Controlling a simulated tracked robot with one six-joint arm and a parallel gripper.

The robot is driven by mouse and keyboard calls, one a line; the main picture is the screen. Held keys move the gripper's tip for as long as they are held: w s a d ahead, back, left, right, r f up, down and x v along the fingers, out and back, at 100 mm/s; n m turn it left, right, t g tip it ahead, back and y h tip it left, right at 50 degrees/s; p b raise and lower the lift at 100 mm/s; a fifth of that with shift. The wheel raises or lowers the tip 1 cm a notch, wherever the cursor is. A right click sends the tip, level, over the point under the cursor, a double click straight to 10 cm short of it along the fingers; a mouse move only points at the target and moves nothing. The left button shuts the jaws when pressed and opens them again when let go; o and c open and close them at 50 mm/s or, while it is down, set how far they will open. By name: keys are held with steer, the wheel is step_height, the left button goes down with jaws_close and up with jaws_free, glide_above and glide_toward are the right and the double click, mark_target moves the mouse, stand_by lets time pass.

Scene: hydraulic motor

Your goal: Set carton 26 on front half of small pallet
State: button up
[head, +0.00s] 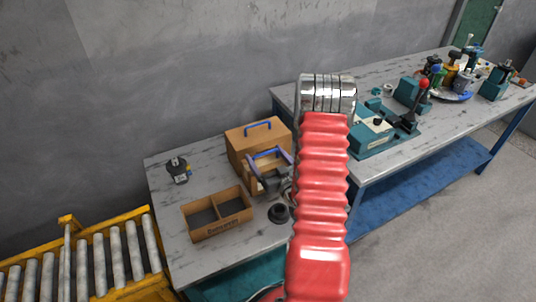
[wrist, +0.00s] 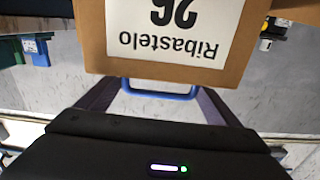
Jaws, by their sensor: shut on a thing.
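In the wrist view a brown carton (wrist: 258,30) fills the top. Its white label reads "Ribastelo 26" upside down. A blue handle (wrist: 160,92) juts from it between the two dark fingers of my gripper (wrist: 163,86), which is shut on this handle. In the head view my gripper (head: 270,162) is at the front right of a brown carton (head: 243,152) with a blue top handle, on the near bench. The gripper and my red arm partly hide this spot, so I cannot tell whether the held carton touches the bench. I cannot make out a small pallet.
A divided brown tray (head: 222,229) stands at the front of the near bench (head: 157,180). A small dark device (head: 177,170) and a black round part (head: 279,213) are nearby. A yellow roller conveyor (head: 112,257) lies left. A bench with teal machines (head: 372,138) stands right.

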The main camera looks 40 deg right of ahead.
mark_target(266, 164)
steer(key=shift+r, duration=0.1)
steer(key=shift+f, duration=2.05)
steer(key=o, duration=1.9)
steer(key=shift+f, duration=0.15)
steer(key=shift+o, duration=0.2)
steer(key=v, duration=1.2)
